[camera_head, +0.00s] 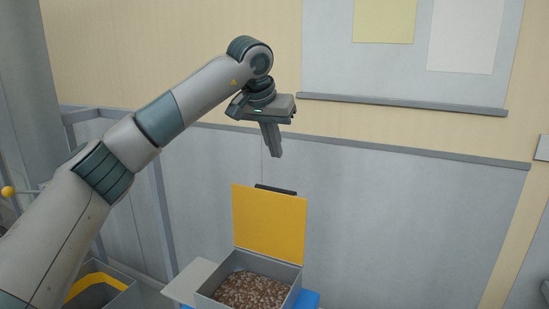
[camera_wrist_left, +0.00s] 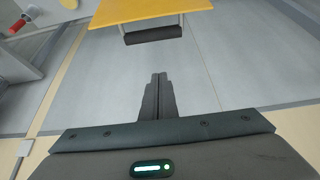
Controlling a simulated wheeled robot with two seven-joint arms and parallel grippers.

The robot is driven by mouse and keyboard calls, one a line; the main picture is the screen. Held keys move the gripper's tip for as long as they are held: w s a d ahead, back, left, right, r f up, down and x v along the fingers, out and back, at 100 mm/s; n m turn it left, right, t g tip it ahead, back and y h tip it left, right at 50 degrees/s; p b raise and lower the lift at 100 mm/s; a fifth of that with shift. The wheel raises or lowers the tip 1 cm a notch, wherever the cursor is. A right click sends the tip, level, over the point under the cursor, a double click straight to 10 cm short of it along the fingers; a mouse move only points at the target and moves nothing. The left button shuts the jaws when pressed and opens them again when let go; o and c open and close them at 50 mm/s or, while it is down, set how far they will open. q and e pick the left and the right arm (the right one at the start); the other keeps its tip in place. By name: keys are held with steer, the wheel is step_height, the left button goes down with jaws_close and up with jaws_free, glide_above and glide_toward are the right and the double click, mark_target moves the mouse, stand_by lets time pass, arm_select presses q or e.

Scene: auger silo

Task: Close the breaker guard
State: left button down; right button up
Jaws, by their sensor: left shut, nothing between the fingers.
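The breaker guard, a flat yellow panel (camera_head: 269,224), stands open and upright at the back of a grey box (camera_head: 285,271) holding brown pellets (camera_head: 250,289). A dark bar handle (camera_head: 276,190) runs along its top edge. In the left wrist view the yellow panel (camera_wrist_left: 150,10) is at the top, with its handle (camera_wrist_left: 154,35) standing off its edge. My left gripper (camera_head: 277,155) is shut and empty, pointing down above the handle and apart from it. Its closed fingers (camera_wrist_left: 159,76) show in the left wrist view. My right gripper is not in view.
A grey wall panel (camera_head: 400,220) stands behind the box. A grey bin with a yellow inner edge (camera_head: 125,279) is at lower left. A blue surface (camera_head: 308,299) shows under the box. A red-handled part (camera_wrist_left: 18,26) shows in the left wrist view. Space right of the guard is clear.

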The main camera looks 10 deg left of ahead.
arm_select(q)
steer(key=a+p+x, duration=0.1)
steer(key=p+x, duration=0.3)
steer(key=x, duration=0.5)
steer(key=s+p, duration=0.1)
steer(key=s, duration=0.1)
steer(key=s+f+p, duration=0.1)
steer(key=shift+s+d, duration=0.1)
steer(key=shift+s, duration=0.25)
